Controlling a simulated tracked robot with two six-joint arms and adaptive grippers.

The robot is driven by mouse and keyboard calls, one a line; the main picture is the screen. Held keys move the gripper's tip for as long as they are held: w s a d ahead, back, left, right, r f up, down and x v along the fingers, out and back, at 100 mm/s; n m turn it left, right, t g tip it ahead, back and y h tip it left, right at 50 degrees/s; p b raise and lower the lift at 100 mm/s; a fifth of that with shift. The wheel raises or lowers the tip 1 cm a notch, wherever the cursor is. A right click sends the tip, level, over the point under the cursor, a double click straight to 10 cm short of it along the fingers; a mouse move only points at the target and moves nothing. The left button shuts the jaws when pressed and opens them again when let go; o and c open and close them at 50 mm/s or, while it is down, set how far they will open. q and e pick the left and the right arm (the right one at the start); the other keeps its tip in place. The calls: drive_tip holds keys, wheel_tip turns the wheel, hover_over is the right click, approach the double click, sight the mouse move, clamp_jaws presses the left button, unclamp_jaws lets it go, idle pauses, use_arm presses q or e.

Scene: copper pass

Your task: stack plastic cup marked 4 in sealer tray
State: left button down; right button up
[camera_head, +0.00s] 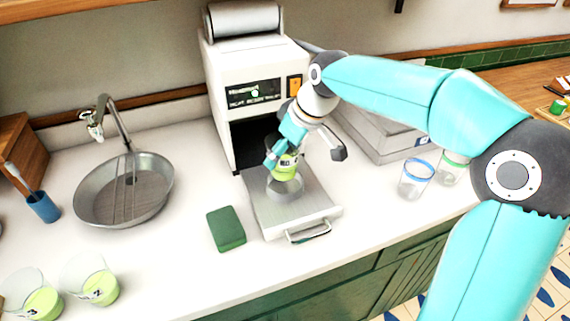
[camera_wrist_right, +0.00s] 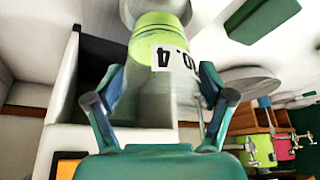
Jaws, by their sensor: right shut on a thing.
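The plastic cup marked 4 (camera_head: 285,167) holds light green contents and is above the sealer tray (camera_head: 309,213). In the right wrist view the cup (camera_wrist_right: 160,45) shows its white label, upside down. My right gripper (camera_head: 281,154) is shut on the cup, with a finger on each side; it also shows in the right wrist view (camera_wrist_right: 161,92). A round grey holder (camera_head: 286,189) sits on the tray just below the cup. I cannot tell whether the cup touches it. The tray is pulled out from the white sealer (camera_head: 217,88). My left gripper is not in view.
A green sponge (camera_head: 226,229) lies left of the tray. Two cups with green contents (camera_head: 100,288) stand at the front left. A round sink (camera_head: 126,190) is at the left. Clear cups (camera_head: 414,181) stand right of the tray, by a grey metal box (camera_head: 375,145).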

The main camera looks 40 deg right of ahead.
sight(284, 165)
drive_tip(key=shift+f, duration=1.95)
drive_tip(key=shift+f+b, duration=0.25)
drive_tip(key=shift+b, duration=0.1)
drive_tip(key=o, duration=1.1)
drive_tip(key=shift+c, duration=0.2)
drive_tip(key=shift+r, duration=0.1)
drive_tip(key=shift+r+p, duration=0.25)
drive_tip(key=shift+p, duration=0.1)
drive_tip(key=v, duration=1.2)
